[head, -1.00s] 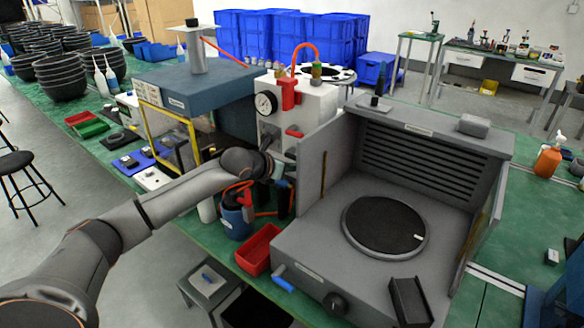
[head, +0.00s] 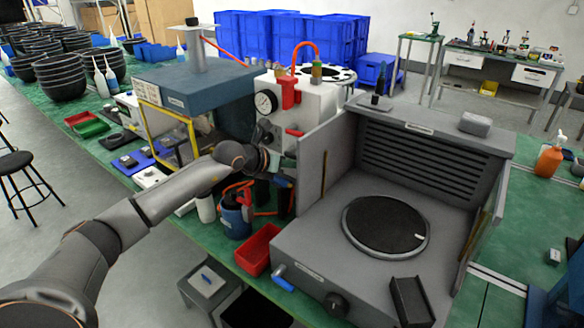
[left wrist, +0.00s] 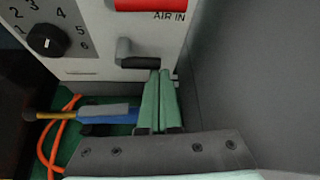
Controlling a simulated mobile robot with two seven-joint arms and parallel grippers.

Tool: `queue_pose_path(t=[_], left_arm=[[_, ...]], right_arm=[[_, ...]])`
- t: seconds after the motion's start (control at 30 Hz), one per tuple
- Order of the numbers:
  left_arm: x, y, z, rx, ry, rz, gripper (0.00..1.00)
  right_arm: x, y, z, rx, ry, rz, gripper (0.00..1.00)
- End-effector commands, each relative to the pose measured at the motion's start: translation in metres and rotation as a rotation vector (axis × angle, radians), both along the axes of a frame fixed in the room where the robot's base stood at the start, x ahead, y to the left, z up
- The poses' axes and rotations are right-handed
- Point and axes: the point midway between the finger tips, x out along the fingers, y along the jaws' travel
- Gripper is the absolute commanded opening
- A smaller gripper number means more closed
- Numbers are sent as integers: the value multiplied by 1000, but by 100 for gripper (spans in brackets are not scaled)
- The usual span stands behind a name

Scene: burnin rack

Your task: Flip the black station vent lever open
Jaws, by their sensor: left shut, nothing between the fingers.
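A short black lever (left wrist: 138,62) on a grey pivot sticks out to the right from the white station's front panel in the left wrist view, below the red part marked AIR IN. The white station (head: 312,103) carries a gauge in the head view; my arm and the grey side wall hide the lever there. My left gripper (left wrist: 160,76) is shut and empty, its green fingertips just below the right end of the lever. Whether they touch it I cannot tell. It also shows in the head view (head: 285,168). My right gripper is out of view.
A grey wall (left wrist: 235,60) stands close to the right of my fingers. A black numbered dial (left wrist: 46,41) is at the left. A blue-handled tool (left wrist: 105,113) and an orange hose (left wrist: 48,150) lie below. A red bin (head: 259,250) sits at the bench edge.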

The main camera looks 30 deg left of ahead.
Motion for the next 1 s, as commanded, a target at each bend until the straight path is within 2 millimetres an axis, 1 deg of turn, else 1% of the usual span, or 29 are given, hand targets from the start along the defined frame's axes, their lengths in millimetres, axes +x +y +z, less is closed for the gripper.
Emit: queue_pose_path(t=[0.27,1.0], left_arm=[[1,1,6,-98,3,2,0],[1,8,25,-563,36,3,0]], right_arm=[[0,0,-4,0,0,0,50],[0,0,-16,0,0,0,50]])
